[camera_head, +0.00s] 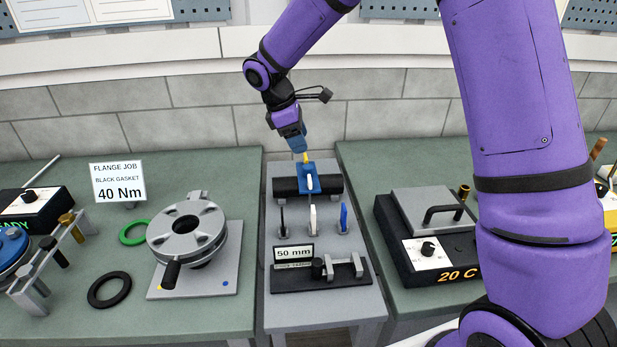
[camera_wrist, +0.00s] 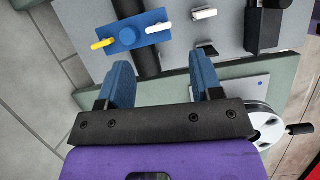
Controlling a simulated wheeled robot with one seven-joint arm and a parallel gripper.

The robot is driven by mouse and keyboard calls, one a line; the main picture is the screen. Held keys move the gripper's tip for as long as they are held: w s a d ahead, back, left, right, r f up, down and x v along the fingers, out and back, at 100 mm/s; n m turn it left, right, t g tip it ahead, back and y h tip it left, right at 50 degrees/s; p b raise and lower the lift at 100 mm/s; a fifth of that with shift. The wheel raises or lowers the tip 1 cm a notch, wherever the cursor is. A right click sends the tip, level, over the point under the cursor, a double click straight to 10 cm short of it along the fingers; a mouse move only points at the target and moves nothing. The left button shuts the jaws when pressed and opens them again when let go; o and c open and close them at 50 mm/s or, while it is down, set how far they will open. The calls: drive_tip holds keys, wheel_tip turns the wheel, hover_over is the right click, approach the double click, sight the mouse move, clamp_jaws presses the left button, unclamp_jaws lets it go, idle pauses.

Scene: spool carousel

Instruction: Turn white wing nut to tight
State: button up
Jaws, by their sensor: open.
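The white wing nut (camera_head: 310,182) sits on the near end of a blue clamp plate (camera_head: 317,188) laid over a black cylinder (camera_head: 285,187). In the wrist view the white wing nut (camera_wrist: 158,28) is a slim bar lying roughly along the plate's length. A yellow wing nut (camera_wrist: 103,44) sits at the plate's other end, with a round blue boss (camera_wrist: 127,37) between them. My gripper (camera_wrist: 160,62) is open and empty, its blue fingers wide apart. In the head view my gripper (camera_head: 299,148) is at the yellow end, apart from the white wing nut.
On the same grey bench stand black (camera_head: 282,218), white (camera_head: 313,217) and blue (camera_head: 344,217) upright pieces, and a "50 mm" sign (camera_head: 294,254) by a dark gauge base (camera_head: 320,280). A flange (camera_head: 187,235) stands left, a hot-plate box (camera_head: 432,235) right.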

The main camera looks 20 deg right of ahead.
sight(309, 178)
drive_tip(key=shift+n, duration=0.5)
drive_tip(key=x, duration=0.4)
drive_tip(key=a+x, duration=0.1)
drive_tip(key=x, duration=0.3)
drive_tip(key=w+a+x, duration=0.1)
drive_tip(key=x, duration=0.4)
drive_tip(key=shift+w+f, duration=0.15)
drive_tip(key=shift+f, duration=0.25)
drive_tip(key=c, duration=0.6)
